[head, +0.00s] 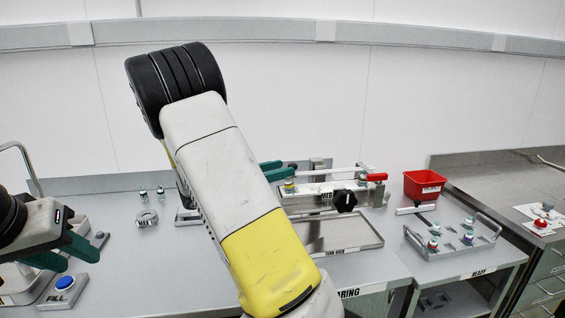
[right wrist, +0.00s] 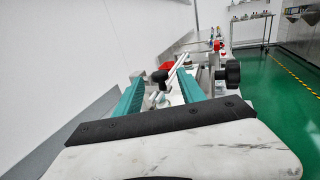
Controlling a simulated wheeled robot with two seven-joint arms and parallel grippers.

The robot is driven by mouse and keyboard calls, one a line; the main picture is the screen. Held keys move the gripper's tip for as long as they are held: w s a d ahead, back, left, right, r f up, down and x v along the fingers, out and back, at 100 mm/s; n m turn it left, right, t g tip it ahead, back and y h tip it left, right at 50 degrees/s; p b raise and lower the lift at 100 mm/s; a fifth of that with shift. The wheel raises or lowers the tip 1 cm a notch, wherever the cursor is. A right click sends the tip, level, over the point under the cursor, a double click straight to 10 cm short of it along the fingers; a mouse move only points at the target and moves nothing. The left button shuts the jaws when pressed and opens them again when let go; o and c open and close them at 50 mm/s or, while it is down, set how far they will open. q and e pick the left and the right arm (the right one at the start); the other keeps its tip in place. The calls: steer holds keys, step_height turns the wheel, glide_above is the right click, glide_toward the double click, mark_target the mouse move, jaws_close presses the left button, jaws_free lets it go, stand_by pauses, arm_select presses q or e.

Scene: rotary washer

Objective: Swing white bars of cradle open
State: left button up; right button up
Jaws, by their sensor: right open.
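The cradle (head: 320,196) with the MED label stands on the table behind the metal tray. Its white bars (head: 340,172) run roughly level along the top, with a red end piece (head: 377,177) at the right and a black knob (head: 345,201) at the front. My right gripper (head: 284,171) is at the cradle's left end, partly hidden behind my arm. In the right wrist view its teal fingers (right wrist: 162,84) are open, with a white bar (right wrist: 177,64) and a black handle between or just beyond them; contact cannot be told. My left gripper (head: 68,252) is apart at far left, its fingers spread.
A metal tray (head: 370,237) lies in front of the cradle. A red bin (head: 424,187) and a rack (head: 470,248) with several small vials stand to the right. A blue FILL button (head: 65,282) is near my left gripper. Two vials and a metal ring (head: 147,218) stand at the left.

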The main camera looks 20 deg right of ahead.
steer(key=d, duration=0.2)
steer(key=w+d, duration=0.1)
steer(key=d, duration=0.4)
steer(key=shift+w+d, duration=0.2)
steer(key=shift+d, duration=0.15)
steer(key=shift+c, duration=0.2)
jaws_close()
stand_by(0.9)
